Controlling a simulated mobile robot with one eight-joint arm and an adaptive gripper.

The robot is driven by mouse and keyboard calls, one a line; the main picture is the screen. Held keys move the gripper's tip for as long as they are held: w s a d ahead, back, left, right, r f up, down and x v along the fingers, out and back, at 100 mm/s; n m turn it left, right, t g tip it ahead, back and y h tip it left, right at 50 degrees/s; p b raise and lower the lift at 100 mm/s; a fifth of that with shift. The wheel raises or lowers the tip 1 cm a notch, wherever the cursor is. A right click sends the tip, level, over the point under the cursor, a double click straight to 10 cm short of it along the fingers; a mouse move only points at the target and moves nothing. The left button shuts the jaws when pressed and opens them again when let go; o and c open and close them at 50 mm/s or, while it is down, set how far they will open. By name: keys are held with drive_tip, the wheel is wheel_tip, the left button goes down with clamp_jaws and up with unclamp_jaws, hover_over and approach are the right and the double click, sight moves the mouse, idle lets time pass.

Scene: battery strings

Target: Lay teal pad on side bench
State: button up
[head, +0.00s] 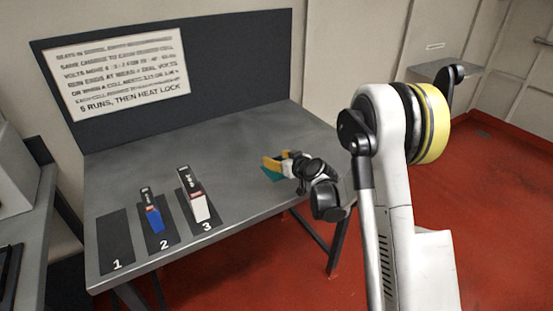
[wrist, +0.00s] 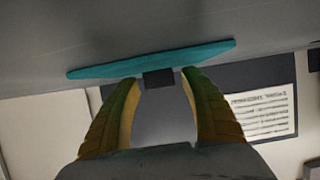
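The teal pad (wrist: 150,60) is a thin flat sheet with a small dark block (wrist: 158,79) at its middle. In the wrist view it lies level along the grey surface, though I cannot tell whether it touches it. In the head view only a bit of the pad (head: 270,173) shows below my gripper (head: 272,164), over the right part of the grey bench (head: 235,150). In the wrist view my yellow fingers (wrist: 160,79) flank the dark block closely on both sides. Whether they press on it is unclear. Which surface is the side bench is not marked.
A blue cell (head: 155,219) and a white cell (head: 199,207) stand on dark pads numbered 2 and 3; pad 1 (head: 115,240) is empty. A sign (head: 125,72) hangs on the back panel. Another grey bench (head: 45,215) stands left, and a small shelf (head: 440,70) at right.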

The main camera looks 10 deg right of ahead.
drive_tip(key=shift+r+p, duration=0.25)
drive_tip(key=shift+p, duration=0.05)
drive_tip(key=p+v, duration=0.2)
drive_tip(key=v, duration=0.9)
drive_tip(key=shift+s+d+r+p, duration=0.1)
drive_tip(key=shift+s+r+p, duration=0.05)
drive_tip(key=shift+s+p, duration=0.2)
drive_tip(key=s+a+r+m+g, duration=0.1)
drive_tip(key=s+a+r+g, duration=0.3)
drive_tip(key=s+r, duration=0.7)
drive_tip(key=s+m+g+h, duration=0.2)
drive_tip(key=s+h, duration=0.2)
drive_tip(key=s, duration=1.6)
drive_tip(key=shift+s+d+r+m, duration=0.15)
drive_tip(key=shift+s+d+m, duration=0.15)
drive_tip(key=shift+d, duration=0.05)
